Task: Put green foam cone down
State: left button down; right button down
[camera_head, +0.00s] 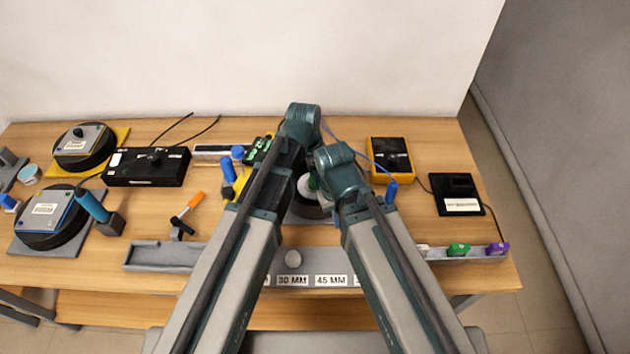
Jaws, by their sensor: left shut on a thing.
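My left gripper (303,176) is mostly hidden behind its own arm links at the middle of the table. It is shut on a small piece with a green part (312,183), which I take to be the green foam cone; its shape is largely covered. A white round part and a dark round base (307,208) show close below it, and I cannot tell whether the piece touches them. My right arm reaches in beside the left one, and its gripper is hidden behind its links.
A grey rail (160,256) runs along the front, with a green piece (459,249) and a purple piece (497,248) at its right end. A yellow meter (390,160) and black box (457,194) stand right. Round black devices (84,147) stand left.

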pick_arm(q)
jog(key=shift+f, duration=0.15)
pick_arm(e)
jog(key=shift+f, duration=0.15)
pick_arm(q)
jog(key=shift+c, duration=1.8)
grip_release()
jog(key=shift+r, duration=0.2)
pick_arm(e)
jog(key=shift+r, duration=0.2)
pick_arm(q)
notch_tip(320, 180, up, 12)
jog(key=a+p, duration=0.1)
jog(key=p, duration=1.1)
jog(key=shift+s+a, duration=0.2)
jog(key=shift+s, duration=0.05)
pick_arm(e)
notch_tip(320, 180, up, 12)
